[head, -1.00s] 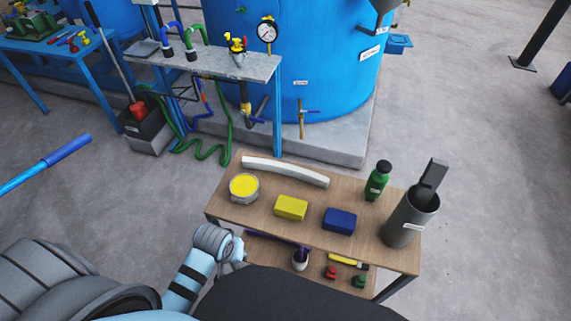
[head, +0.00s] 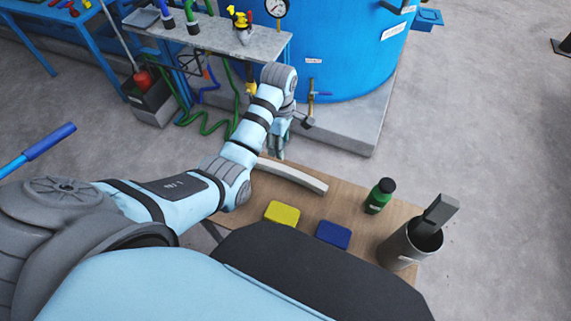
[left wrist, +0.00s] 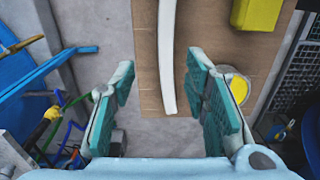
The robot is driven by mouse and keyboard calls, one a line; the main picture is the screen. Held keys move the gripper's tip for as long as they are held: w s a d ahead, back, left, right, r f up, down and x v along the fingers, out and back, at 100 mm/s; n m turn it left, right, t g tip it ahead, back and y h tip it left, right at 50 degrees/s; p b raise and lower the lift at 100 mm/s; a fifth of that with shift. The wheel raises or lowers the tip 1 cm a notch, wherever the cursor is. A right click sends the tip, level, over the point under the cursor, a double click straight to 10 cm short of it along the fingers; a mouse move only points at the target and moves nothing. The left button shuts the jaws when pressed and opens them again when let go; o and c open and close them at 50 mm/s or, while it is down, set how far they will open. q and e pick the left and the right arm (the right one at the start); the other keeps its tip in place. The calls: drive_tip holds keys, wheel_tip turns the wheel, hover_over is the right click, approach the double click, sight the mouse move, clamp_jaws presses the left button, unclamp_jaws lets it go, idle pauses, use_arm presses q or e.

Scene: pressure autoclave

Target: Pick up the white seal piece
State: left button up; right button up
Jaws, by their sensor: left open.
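The white seal piece (head: 298,178) is a long, slightly curved white strip lying on the wooden table. In the left wrist view it (left wrist: 167,50) runs away from the camera, its near end close to the table edge. My left gripper (head: 277,151) is above the strip's left end and partly hides it in the head view. Its two teal fingers (left wrist: 160,75) are spread wide and empty, with the strip showing between them in the wrist view; the height gap is hard to judge. My right gripper does not show.
On the wooden table (head: 355,208) are a yellow block (head: 283,213), a blue block (head: 333,235), a green bottle (head: 379,197) and a grey cylinder (head: 402,250). A yellow-filled round tin (left wrist: 238,88) is beside the right finger. A blue tank (head: 345,50) stands behind.

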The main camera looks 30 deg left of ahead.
use_arm(q)
drive_tip(key=b, duration=0.2)
hover_over(281, 167)
drive_tip(key=f, duration=0.6)
drive_tip(key=shift+s+a, duration=0.2)
drive_tip(key=shift+a, duration=0.1)
drive_tip(key=f, duration=0.2)
drive_tip(key=f+b, duration=0.1)
drive_tip(key=f, duration=0.3)
drive_tip(key=shift+w+d, duration=0.2)
drive_tip(key=shift+d, duration=0.2)
drive_tip(key=shift+r, duration=0.1)
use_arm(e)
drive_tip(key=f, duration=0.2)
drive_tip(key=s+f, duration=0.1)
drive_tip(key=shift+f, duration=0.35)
use_arm(q)
drive_tip(key=shift+c, duration=0.2)
clamp_jaws()
